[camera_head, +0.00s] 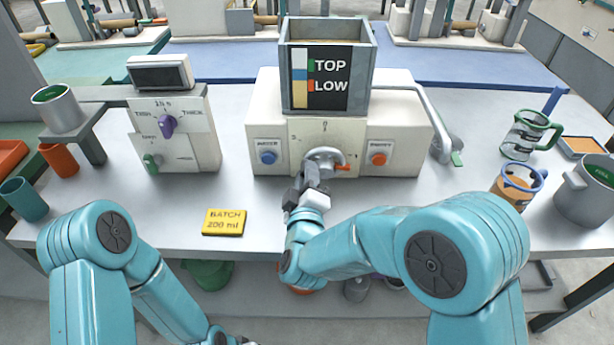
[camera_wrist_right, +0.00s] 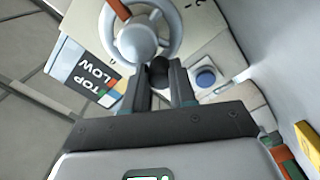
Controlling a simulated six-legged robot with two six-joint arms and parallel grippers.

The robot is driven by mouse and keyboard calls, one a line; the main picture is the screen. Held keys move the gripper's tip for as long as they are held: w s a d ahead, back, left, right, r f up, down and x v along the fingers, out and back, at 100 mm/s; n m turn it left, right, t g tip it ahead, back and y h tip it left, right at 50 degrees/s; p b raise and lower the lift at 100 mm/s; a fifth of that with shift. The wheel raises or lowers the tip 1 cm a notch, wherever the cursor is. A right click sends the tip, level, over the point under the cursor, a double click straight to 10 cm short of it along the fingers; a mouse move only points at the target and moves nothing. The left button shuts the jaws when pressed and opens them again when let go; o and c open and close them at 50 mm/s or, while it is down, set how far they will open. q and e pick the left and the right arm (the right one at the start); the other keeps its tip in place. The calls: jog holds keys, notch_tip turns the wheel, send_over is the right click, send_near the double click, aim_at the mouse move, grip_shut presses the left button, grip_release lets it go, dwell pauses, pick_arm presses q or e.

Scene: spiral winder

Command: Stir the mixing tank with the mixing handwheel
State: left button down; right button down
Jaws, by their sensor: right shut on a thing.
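The mixing tank (camera_head: 364,76) is a grey open-topped box with a TOP/LOW level label, set on a white machine body. The mixing handwheel (camera_head: 325,155) is a pale wheel with an orange marker on the machine's front; it also shows in the right wrist view (camera_wrist_right: 147,38). My right gripper (camera_head: 304,187) is at the wheel's lower left side. In the right wrist view its fingers (camera_wrist_right: 169,82) are shut on the wheel's small dark knob (camera_wrist_right: 158,72).
A blue button (camera_head: 268,157) and an orange button (camera_head: 379,158) flank the handwheel. A yellow BATCH 200 ml card (camera_head: 224,222) lies on the white table. A spout (camera_head: 437,120) is at the right. A clear jug (camera_head: 525,136) and several cups stand near the edges.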

aim_at(331, 154)
jog(key=m+b, duration=0.2)
jog(key=m, duration=0.1)
jog(key=d+r+m+b, duration=0.1)
jog(key=m+b, duration=0.2)
jog(key=r+m+b, duration=0.1)
jog(key=m+b, duration=0.2)
jog(key=shift+d+r+m, duration=0.15)
jog(key=shift+d+m, duration=0.15)
jog(key=shift+d, duration=0.1)
jog(key=m+b, duration=0.1)
jog(key=d+m+b, duration=0.1)
jog(key=m+b, duration=0.2)
jog(key=m, duration=0.1)
jog(key=shift+d+r, duration=0.3)
jog(key=shift+d, duration=0.05)
jog(key=shift+d+r+m+b, duration=0.1)
jog(key=shift+d+m+b, duration=0.3)
jog(key=shift+m+b, duration=0.7)
jog(key=shift+d+m+b, duration=0.35)
jog(key=shift+m+b, duration=0.4)
jog(key=shift+m, duration=0.55)
jog(key=c, duration=0.9)
grip_release()
jog(key=shift+w, duration=0.1)
